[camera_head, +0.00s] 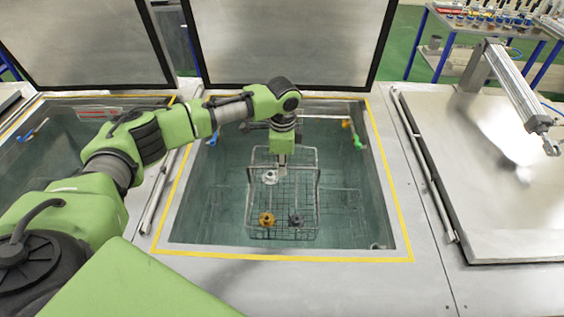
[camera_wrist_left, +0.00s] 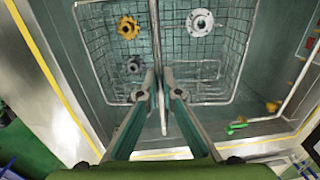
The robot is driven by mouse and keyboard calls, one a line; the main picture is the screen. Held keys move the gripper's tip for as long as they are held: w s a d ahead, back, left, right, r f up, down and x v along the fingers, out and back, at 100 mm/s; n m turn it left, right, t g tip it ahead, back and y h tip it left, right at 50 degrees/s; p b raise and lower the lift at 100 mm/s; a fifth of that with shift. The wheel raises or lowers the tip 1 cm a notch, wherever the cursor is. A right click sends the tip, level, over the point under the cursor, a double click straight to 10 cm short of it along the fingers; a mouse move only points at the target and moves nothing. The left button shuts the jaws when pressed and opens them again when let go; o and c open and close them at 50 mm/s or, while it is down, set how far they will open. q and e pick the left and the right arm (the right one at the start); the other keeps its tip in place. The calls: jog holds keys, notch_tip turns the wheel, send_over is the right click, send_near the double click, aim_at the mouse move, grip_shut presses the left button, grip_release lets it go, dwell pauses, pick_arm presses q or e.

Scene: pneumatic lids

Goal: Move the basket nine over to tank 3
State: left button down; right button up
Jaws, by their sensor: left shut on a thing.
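The wire basket (camera_head: 312,205) is inside the open middle tank (camera_head: 385,225). My left gripper (camera_head: 282,160) reaches down over the tank and is shut on the basket's upright central handle. In the left wrist view the fingers (camera_wrist_left: 163,80) close on this handle, with the basket mesh (camera_wrist_left: 215,70) on both sides. I cannot tell whether the basket touches the tank floor. No number shows on the basket. My right gripper is not in view.
The middle tank's lid (camera_head: 285,40) stands open behind it. The left tank (camera_head: 60,150) is also open, its lid (camera_head: 80,40) raised. The right tank's lid (camera_head: 490,170) is shut, with a pneumatic cylinder (camera_head: 515,85) above it. A shelf of parts (camera_head: 485,20) stands at the back right.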

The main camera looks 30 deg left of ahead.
pick_arm(q)
notch_tip(320, 180, down, 10)
jog(key=b, duration=0.4)
jog(key=shift+r, duration=0.15)
dwell(0.7)
jog(key=shift+d, duration=0.1)
dwell(0.4)
